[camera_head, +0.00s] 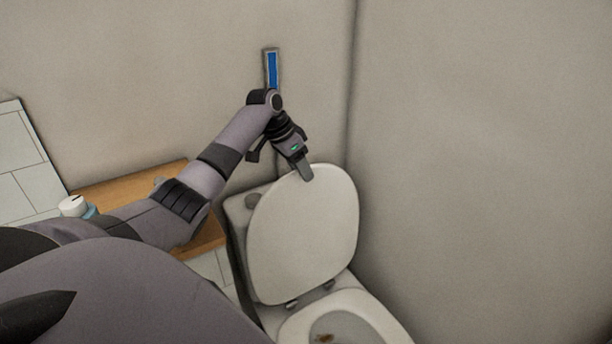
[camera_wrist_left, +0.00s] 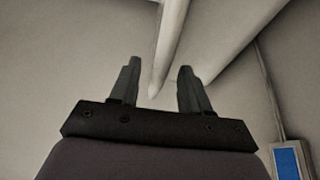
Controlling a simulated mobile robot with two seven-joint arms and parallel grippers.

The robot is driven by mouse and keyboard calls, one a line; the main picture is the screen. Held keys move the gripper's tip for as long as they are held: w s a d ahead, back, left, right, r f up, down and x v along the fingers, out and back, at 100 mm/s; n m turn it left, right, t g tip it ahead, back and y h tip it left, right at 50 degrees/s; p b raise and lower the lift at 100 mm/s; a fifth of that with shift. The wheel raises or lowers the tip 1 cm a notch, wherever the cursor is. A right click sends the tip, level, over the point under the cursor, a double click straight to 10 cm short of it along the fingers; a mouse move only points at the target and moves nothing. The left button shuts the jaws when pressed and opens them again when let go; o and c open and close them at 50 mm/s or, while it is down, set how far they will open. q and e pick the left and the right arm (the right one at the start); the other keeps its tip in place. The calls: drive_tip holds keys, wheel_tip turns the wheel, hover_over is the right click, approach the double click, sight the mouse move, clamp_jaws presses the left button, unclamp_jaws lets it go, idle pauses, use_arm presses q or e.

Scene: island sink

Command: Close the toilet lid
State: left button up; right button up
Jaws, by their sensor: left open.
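The toilet lid (camera_head: 305,235) is a pale oval. It stands raised, leaning back toward the cistern (camera_head: 240,215) behind it. Its hinges are at its lower edge, above the white toilet seat and bowl (camera_head: 372,318), cut off by the bottom of the view. My left gripper (camera_head: 306,174) is at the lid's top edge, pointing down. In the left wrist view the gripper (camera_wrist_left: 158,66) has its two fingers apart, and a pale edge that looks like the lid (camera_wrist_left: 167,45) shows between or beyond them. I cannot tell whether they touch it. My right gripper is not in view.
A wall panel with a blue face (camera_head: 272,70) is behind my left wrist. A wooden shelf (camera_head: 125,187) and a white-capped container (camera_head: 72,205) are at the left. A bare wall (camera_head: 490,150) stands close on the right of the toilet.

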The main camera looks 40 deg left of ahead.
use_arm(q)
drive_tip(key=shift+x, duration=1.95)
clamp_jaws()
